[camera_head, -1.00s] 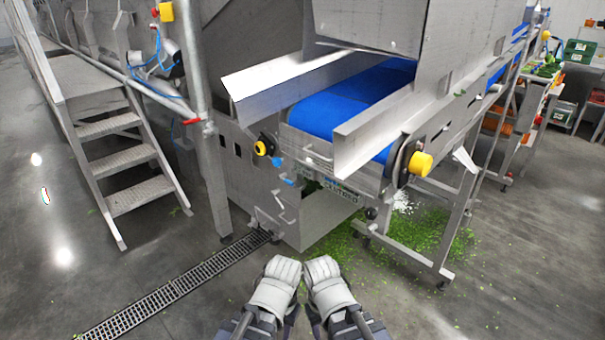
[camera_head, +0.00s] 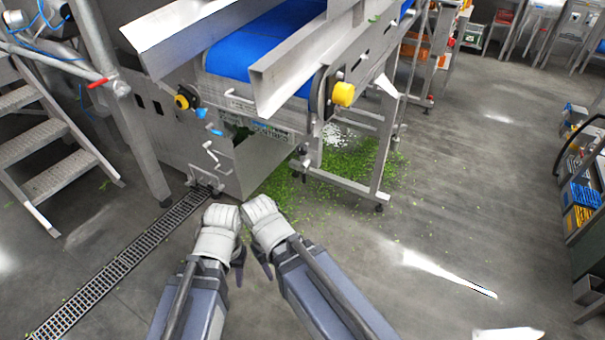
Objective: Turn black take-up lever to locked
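The conveyor with a blue belt (camera_head: 262,48) stands ahead of me. A black take-up lever cannot be told apart for certain at this size. Dark fittings show beside the yellow knob (camera_head: 343,94) at the belt's right end and around the smaller yellow knob (camera_head: 182,102) at its left. My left gripper (camera_head: 221,216) and my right gripper (camera_head: 260,211) are side by side, low in front of the conveyor and apart from both knobs in the picture. Their fingers are not clear, so open or shut cannot be told. No held object is visible.
Green leaf scraps (camera_head: 350,165) litter the floor under the conveyor. A floor drain grate (camera_head: 120,265) runs at the left, near metal steps (camera_head: 55,180). A rack with bins (camera_head: 582,195) stands at the right. Open floor (camera_head: 460,190) lies between.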

